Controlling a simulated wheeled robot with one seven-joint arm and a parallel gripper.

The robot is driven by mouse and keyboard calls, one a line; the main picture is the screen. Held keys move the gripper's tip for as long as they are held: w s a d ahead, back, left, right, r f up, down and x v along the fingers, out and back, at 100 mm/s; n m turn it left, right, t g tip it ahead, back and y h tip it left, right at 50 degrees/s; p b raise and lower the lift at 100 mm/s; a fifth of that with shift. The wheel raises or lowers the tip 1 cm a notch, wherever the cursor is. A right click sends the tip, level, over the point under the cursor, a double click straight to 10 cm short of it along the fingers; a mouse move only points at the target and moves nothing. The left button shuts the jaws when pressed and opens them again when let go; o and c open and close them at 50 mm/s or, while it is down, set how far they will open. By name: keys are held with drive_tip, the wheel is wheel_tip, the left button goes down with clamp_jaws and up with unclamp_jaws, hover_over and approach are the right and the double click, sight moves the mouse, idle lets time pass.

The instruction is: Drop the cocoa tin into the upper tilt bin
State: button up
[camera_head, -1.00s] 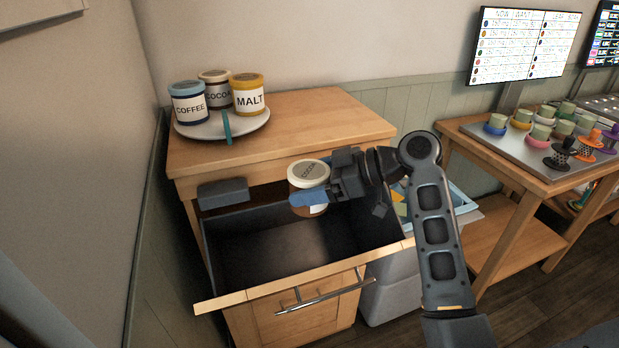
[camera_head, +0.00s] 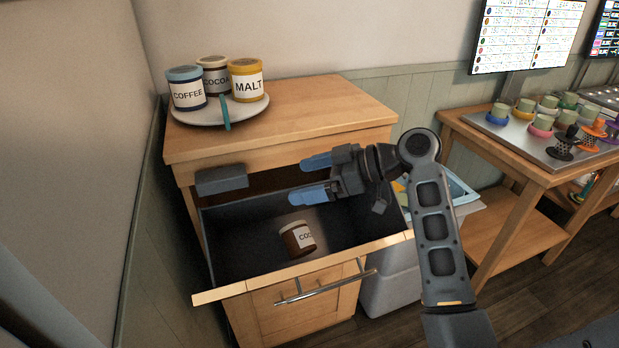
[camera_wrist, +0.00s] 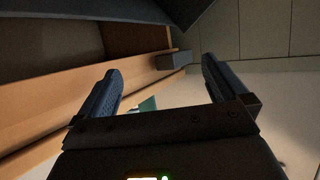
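The cocoa tin (camera_head: 298,240), brown with a white label and pale lid, is inside the open upper tilt bin (camera_head: 235,255), apart from my gripper. It looks tilted; I cannot tell whether it rests on the bin floor. My gripper (camera_head: 308,179) is open and empty, its blue fingers apart above the bin and the tin. In the wrist view my gripper (camera_wrist: 163,85) also shows nothing between its fingers. Another tin marked cocoa (camera_head: 213,77) stands on the round tray (camera_head: 190,117) on the cabinet top.
A coffee tin (camera_head: 186,88) and a malt tin (camera_head: 246,80) share the round tray. A grey bin (camera_head: 388,290) stands right of the cabinet. A wooden table (camera_head: 505,160) with several cups is further right. The cabinet top's right side is clear.

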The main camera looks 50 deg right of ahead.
drive_tip(key=v, duration=0.7)
drive_tip(key=shift+s+d+r+b, duration=0.15)
drive_tip(key=shift+s+r+b, duration=0.05)
drive_tip(key=shift+s+b, duration=0.15)
idle(0.5)
